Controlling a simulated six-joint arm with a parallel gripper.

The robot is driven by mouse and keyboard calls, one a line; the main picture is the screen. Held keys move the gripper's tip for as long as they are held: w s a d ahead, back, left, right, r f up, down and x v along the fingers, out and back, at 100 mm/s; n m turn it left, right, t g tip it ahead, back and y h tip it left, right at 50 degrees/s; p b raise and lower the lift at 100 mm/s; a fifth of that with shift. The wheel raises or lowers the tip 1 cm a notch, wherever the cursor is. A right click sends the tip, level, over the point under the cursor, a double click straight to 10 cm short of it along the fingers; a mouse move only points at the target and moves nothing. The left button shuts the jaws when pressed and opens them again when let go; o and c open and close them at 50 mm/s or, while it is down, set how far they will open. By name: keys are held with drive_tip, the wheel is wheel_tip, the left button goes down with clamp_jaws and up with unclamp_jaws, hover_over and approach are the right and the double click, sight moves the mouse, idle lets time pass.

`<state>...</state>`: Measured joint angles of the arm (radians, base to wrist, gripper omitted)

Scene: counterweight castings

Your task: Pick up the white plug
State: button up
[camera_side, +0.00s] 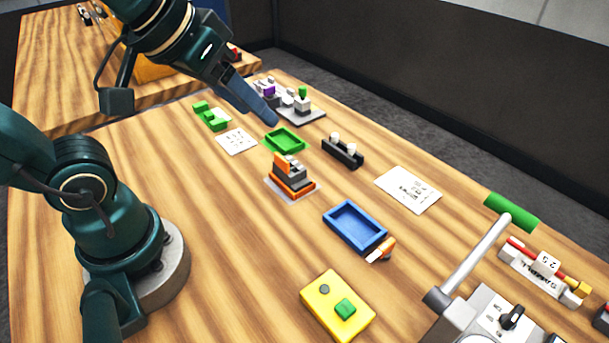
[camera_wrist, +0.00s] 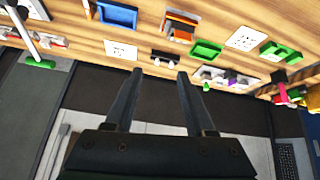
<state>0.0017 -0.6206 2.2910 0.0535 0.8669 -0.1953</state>
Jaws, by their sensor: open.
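A black block (camera_side: 342,154) stands on the wooden table right of the green tray, with two white plugs upright in its top, one at the left (camera_side: 335,138) and one at the right (camera_side: 351,149). In the wrist view the black block (camera_wrist: 165,56) shows small just beyond the fingertips, with white ends on it. I cannot tell which plug is meant. My gripper (camera_side: 272,119) is open and empty, above the table and apart from the block, up and left of it in the side view. In the wrist view my gripper (camera_wrist: 159,73) shows two spread fingers.
A green tray (camera_side: 285,139), an orange and grey stacked part (camera_side: 291,178), a blue tray (camera_side: 354,227) and a grey plate with small parts (camera_side: 302,112) lie around the block. A printed card (camera_side: 408,189) lies to its right. Bare wood separates them.

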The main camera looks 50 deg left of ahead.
drive_tip(key=w+r+n, duration=0.1)
drive_tip(key=w+r, duration=0.1)
drive_tip(key=w, duration=0.6)
drive_tip(key=n+g+y, duration=0.1)
drive_tip(key=n+g, duration=0.1)
hover_over(351, 145)
drive_tip(key=s+d, duration=0.1)
drive_tip(key=s, duration=0.2)
wheel_tip(351, 145, down, 9)
drive_tip(key=shift+g, duration=0.5)
drive_tip(key=x, duration=0.5)
drive_tip(key=s+x, duration=0.1)
drive_tip(key=x, duration=0.2)
drive_tip(key=shift+w+d+f, duration=0.1)
drive_tip(key=shift+d+f, duration=0.2)
drive_tip(key=shift+f, duration=0.25)
drive_tip(key=shift+x, duration=0.9)
drive_tip(key=shift+c, duration=0.3)
clamp_jaws()
